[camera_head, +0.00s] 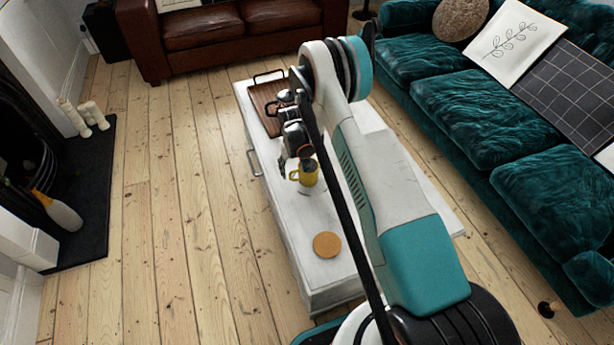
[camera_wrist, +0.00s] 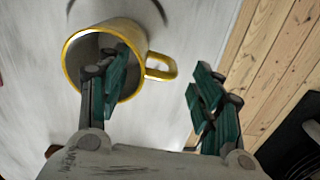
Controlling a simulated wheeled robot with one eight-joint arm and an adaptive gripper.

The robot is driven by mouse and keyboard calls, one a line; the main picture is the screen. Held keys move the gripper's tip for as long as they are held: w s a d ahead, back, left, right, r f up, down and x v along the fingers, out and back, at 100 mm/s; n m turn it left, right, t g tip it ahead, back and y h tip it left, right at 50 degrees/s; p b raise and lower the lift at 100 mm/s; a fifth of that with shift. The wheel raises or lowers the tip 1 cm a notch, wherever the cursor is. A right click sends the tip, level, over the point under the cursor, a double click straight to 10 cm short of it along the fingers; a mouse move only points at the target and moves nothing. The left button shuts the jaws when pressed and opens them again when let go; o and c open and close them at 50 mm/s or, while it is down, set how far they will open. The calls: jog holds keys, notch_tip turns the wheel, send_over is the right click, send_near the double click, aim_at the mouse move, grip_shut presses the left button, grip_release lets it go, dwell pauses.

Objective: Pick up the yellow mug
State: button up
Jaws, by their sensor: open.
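The yellow mug (camera_head: 308,177) stands on the white coffee table (camera_head: 296,222), just below my gripper (camera_head: 296,163). In the wrist view the yellow mug (camera_wrist: 137,33) shows a yellow rim, a grey inside and a handle pointing right. My gripper (camera_wrist: 160,72) is open there, with teal finger pads. Its left finger overlaps the mug's mouth and hides part of it; I cannot tell whether the fingertip is inside or only above. The right finger is beyond the handle, so the handle shows between the fingers. Nothing is held.
A brown tray (camera_head: 264,108) with metal handles lies at the table's far end. A round cork coaster (camera_head: 327,245) lies near its front end. A teal sofa (camera_head: 470,100) stands right, a brown leather sofa (camera_head: 210,30) behind. Open floorboards (camera_head: 180,200) lie left.

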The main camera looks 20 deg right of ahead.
notch_tip(320, 180, down, 4)
jog(key=shift+f+b, duration=0.15)
jog(key=shift+b, duration=0.8)
jog(key=c, duration=1.4)
jog(key=shift+r, duration=0.2)
